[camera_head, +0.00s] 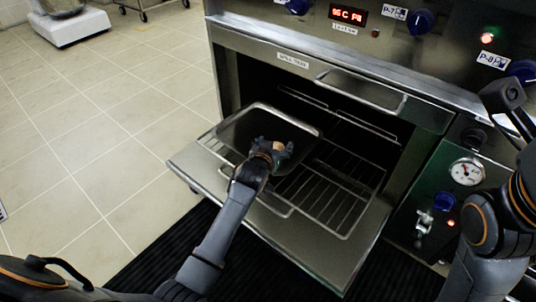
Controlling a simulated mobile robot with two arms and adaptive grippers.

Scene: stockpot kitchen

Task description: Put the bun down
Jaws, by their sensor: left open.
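My left gripper (272,149) is open at the front right part of a dark metal baking tray (247,121). A small tan-brown patch that looks like the bun (279,146) shows between its fingers. The fingers hide most of it, and I cannot tell whether it touches the tray. The tray rests on the pulled-out wire rack (322,187) of the open oven. Part of my right arm shows at the right edge, with a dark end part (503,96) in front of the control panel; its fingers cannot be made out.
The oven door (360,240) is folded down under the rack. The oven front above has blue knobs (421,21), a red display (347,14) and a handle (362,92). A pressure gauge (467,172) and a valve stand at right.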

